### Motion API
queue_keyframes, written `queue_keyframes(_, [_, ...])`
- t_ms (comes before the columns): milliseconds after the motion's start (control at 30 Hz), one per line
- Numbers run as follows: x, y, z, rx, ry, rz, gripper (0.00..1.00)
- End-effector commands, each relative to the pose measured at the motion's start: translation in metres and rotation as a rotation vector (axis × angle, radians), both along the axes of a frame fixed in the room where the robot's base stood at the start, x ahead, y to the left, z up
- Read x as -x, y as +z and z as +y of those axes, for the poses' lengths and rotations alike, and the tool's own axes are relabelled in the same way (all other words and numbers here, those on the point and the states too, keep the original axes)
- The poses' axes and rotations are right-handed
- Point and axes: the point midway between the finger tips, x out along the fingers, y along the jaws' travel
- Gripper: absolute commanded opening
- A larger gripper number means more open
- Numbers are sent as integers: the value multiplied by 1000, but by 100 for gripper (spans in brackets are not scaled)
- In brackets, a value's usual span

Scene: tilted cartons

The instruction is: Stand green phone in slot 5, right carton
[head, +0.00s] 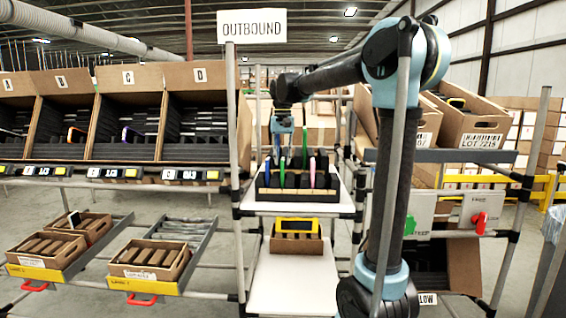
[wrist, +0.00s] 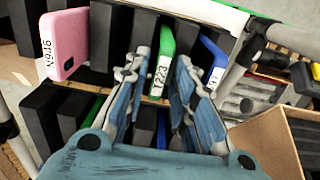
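The green phone (wrist: 164,58), with a white number label on its edge, stands among black slabs and shows between my gripper's fingertips in the wrist view. It also shows in the head view (head: 282,173), in a black rack (head: 297,196) on the white shelf. My gripper (wrist: 160,82) is open, its two blue-grey fingers apart on either side of the phone's labelled edge; I cannot tell whether they touch it. In the head view my gripper (head: 282,128) hangs above the rack. I cannot tell which carton is the right carton, nor see its slot 5.
A pink phone (wrist: 64,42) and a blue phone (wrist: 213,60) stand on either side of the green one. Tilted cartons with dark dividers, including one marked D (head: 203,110), fill the left rack. A LOT carton (head: 468,125) stands at right. Metal posts flank the white shelf (head: 290,280).

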Motion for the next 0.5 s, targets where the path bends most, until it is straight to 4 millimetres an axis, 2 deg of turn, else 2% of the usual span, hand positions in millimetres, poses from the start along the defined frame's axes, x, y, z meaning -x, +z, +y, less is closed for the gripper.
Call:
queue_keyframes(433, [0, -6, 0, 0, 0, 0, 24])
queue_keyframes(500, [0, -6, 0, 0, 0, 0, 16])
